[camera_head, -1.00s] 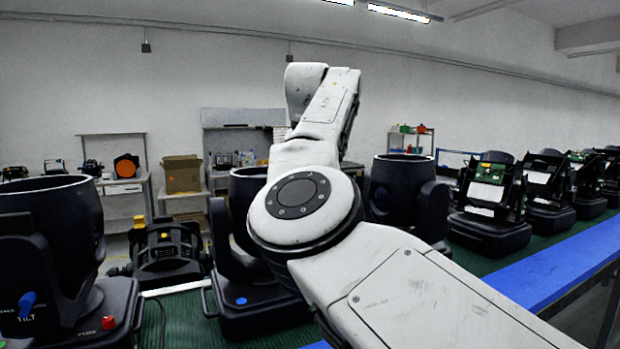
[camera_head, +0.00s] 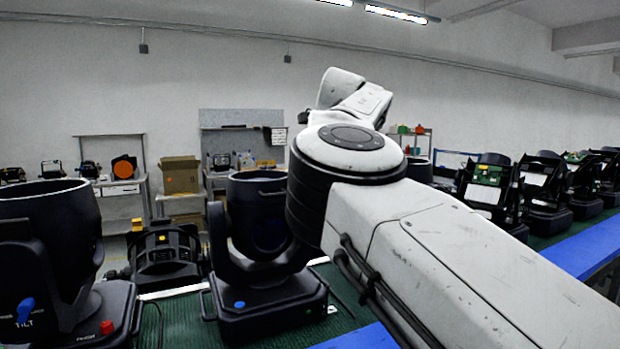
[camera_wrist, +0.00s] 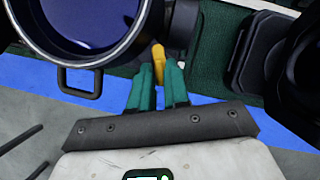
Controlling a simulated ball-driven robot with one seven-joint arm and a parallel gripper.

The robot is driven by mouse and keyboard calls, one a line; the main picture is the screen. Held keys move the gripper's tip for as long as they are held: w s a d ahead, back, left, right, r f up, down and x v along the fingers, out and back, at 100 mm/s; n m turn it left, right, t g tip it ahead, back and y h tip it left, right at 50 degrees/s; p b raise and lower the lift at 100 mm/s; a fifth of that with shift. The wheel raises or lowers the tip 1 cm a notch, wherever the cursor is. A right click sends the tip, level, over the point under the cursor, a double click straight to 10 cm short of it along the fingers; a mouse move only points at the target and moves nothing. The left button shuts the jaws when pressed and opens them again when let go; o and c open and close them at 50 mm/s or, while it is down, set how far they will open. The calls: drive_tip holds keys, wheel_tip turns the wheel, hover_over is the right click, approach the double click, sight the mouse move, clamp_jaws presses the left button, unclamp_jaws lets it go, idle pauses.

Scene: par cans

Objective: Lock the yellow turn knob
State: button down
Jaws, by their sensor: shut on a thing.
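The yellow turn knob (camera_wrist: 158,54) shows in the wrist view, upright in the picture, just right of the round rim of a dark par can (camera_wrist: 130,42) with a blue lens. My gripper (camera_wrist: 159,76) has two green fingers, shut on the knob, whose top sticks out beyond the fingertips. The knob's lower part is hidden between the fingers. In the head view my arm covers the place where my gripper works, so neither gripper nor knob shows there.
Black par cans stand along a green surface, one (camera_head: 262,240) left of my arm and one (camera_head: 50,240) at the far left. A blue strip (camera_head: 575,250) runs along the right. Shelves and a cardboard box (camera_head: 181,175) stand at the back.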

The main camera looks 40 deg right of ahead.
drive_tip(key=n+p, duration=0.1)
drive_tip(key=n, duration=0.1)
drive_tip(key=n+y+p, duration=0.1)
drive_tip(key=n, duration=0.1)
drive_tip(key=shift+d+r+g+y+p, duration=0.2)
drive_tip(key=shift+g+y+p, duration=0.1)
drive_tip(key=shift+p, duration=0.1)
drive_tip(key=shift+w+f+n+y+p, duration=0.1)
drive_tip(key=shift+n+y+p, duration=0.3)
drive_tip(key=shift+n+p, duration=0.75)
drive_tip(key=shift+n, duration=0.35)
drive_tip(key=c, duration=1.2)
unclamp_jaws()
drive_tip(key=shift+f, duration=0.1)
drive_tip(key=v, duration=0.3)
drive_tip(key=p+v, duration=0.1)
drive_tip(key=v, duration=0.3)
drive_tip(key=p+v, duration=0.1)
drive_tip(key=v, duration=0.2)
drive_tip(key=shift+w+d+r, duration=0.15)
drive_tip(key=shift+r, duration=0.3)
drive_tip(key=shift+g, duration=0.3)
